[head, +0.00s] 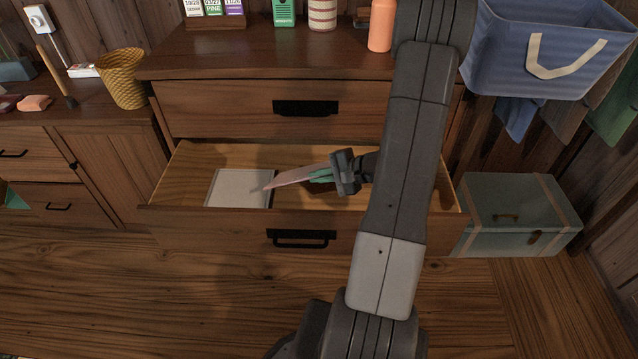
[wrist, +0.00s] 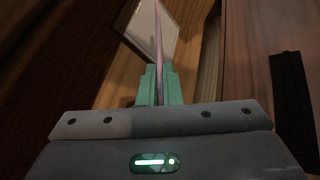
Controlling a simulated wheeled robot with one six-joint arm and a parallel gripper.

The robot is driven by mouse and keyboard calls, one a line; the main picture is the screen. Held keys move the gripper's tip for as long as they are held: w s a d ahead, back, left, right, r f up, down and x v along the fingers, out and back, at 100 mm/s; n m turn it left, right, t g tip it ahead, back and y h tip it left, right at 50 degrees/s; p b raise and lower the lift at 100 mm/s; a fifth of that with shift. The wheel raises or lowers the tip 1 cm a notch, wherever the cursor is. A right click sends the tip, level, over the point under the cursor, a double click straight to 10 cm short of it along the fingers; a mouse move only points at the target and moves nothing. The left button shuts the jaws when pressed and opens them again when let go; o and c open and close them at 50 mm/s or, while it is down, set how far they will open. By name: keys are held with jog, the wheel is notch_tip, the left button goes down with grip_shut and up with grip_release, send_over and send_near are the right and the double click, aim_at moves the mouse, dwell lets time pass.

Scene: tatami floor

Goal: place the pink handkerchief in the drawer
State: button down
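The pink handkerchief (head: 289,179) is a thin, flat pink sheet held by my gripper (head: 321,176), whose green fingers are shut on its edge. In the wrist view the handkerchief (wrist: 158,40) shows edge-on as a narrow pink strip between the green fingertips (wrist: 158,82). The lower drawer (head: 200,226) of the wooden dresser is pulled open. My gripper and the handkerchief are over the drawer's opening; I cannot tell whether the cloth touches anything inside. A flat white square item (head: 238,187) lies in the drawer's left part, and the handkerchief's far end overlaps its right edge in the head view.
The closed upper drawer (head: 230,108) is just behind the opening. The dresser top (head: 260,52) holds several boxes, a striped canister (head: 322,14) and an orange bottle (head: 381,25). A yellow basket (head: 122,80) stands at left, a grey-green trunk (head: 520,212) and blue striped bin (head: 545,45) at right.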

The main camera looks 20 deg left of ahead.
notch_tip(320, 180, down, 2)
jog(key=shift+f, duration=0.1)
jog(key=c, duration=1.6)
grip_release()
jog(key=shift+f, duration=0.1)
jog(key=p+v, duration=0.4)
jog(key=v, duration=0.8)
